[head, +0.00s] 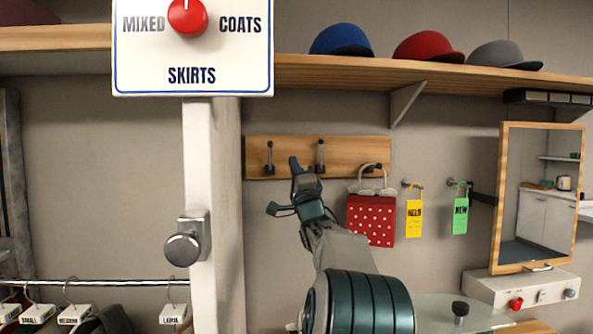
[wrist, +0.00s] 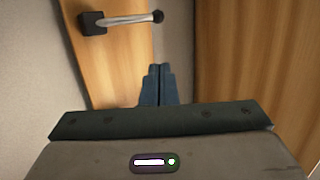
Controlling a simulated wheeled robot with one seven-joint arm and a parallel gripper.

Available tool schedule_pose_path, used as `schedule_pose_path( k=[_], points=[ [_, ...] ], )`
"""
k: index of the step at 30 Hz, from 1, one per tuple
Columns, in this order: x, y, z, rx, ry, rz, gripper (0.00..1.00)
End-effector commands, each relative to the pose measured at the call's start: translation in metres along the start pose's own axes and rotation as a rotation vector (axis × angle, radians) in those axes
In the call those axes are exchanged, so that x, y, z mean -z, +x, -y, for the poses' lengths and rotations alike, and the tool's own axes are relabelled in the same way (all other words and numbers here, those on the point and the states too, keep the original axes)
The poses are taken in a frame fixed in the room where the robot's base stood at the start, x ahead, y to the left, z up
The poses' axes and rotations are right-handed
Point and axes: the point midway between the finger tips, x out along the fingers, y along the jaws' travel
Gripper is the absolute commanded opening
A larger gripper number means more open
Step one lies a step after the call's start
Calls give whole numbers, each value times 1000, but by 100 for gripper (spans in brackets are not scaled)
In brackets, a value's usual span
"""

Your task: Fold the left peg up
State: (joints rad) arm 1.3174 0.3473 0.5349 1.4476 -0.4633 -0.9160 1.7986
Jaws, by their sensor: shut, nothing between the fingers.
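The left peg (head: 270,157) is on a wooden board. It stands upright along the board, its dark mount at the bottom and its knob at the top. A peg, seemingly the same one, shows at the top of the wrist view (wrist: 125,19), its black knob pointing right, toward a broad wooden surface. My gripper (head: 294,164) is to the right of the left peg, in front of the board. Its fingers (wrist: 158,84) are shut, empty and apart from the peg. The middle peg (head: 320,154) also stands upright, just right of my gripper.
A red dotted bag (head: 371,222) hangs from the right peg (head: 372,168). Yellow (head: 414,220) and green (head: 460,217) tags hang further right. A wooden shelf (head: 440,76) with caps runs above the board. A white post (head: 199,150) stands left of it.

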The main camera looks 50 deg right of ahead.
Motion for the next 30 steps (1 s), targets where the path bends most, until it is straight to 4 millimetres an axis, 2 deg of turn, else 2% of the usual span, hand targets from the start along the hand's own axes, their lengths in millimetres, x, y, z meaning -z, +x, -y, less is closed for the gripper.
schedule_pose_path(
  k=[1, 3, 9, 16, 26, 30],
  points=[
    [0, 14, 4, 1, 3, 1, 0],
    [0, 27, 4, 1, 2, 1, 0],
    [-20, 49, 2, 0, 4, 3, 0],
    [-30, 56, 1, 0, 2, 1, 0],
    [-30, 56, 0, 0, 1, 2, 0],
    [-30, 63, 0, 3, 2, 3, 0]
  ],
)
